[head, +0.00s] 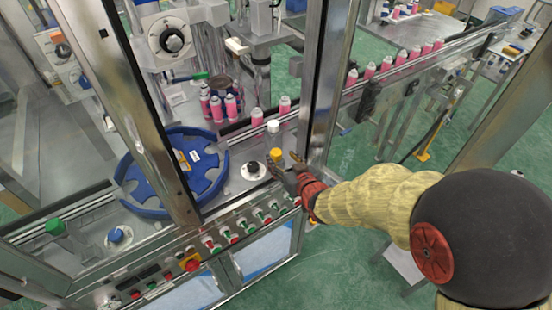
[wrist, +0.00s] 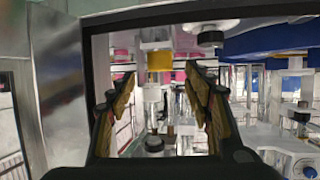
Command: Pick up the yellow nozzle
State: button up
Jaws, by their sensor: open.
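The yellow nozzle (head: 276,154) is a small yellow piece on the machine's metal deck, right of the blue star wheel. My gripper (head: 284,164) reaches in from the right, with its fingers close beside the nozzle. In the wrist view the nozzle (wrist: 159,59) shows in the gap between the two spread fingers of my gripper (wrist: 160,85), near the upper part of that gap. The gripper is open and holds nothing. I cannot tell whether a finger touches the nozzle. Its lower part is partly hidden by the fingers in the head view.
A black knob on a white base (head: 253,168) stands left of the nozzle. A white-capped piece (head: 273,127) stands behind it. The blue star wheel (head: 140,198) is further left. A metal frame post (head: 328,80) rises close behind my arm. Pink cans (head: 284,105) stand behind.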

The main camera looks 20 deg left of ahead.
aim_at(277, 154)
jog(key=shift+b+x, duration=0.4)
jog(key=shift+x, duration=1.9)
jog(key=shift+c, duration=0.2)
grip_shut()
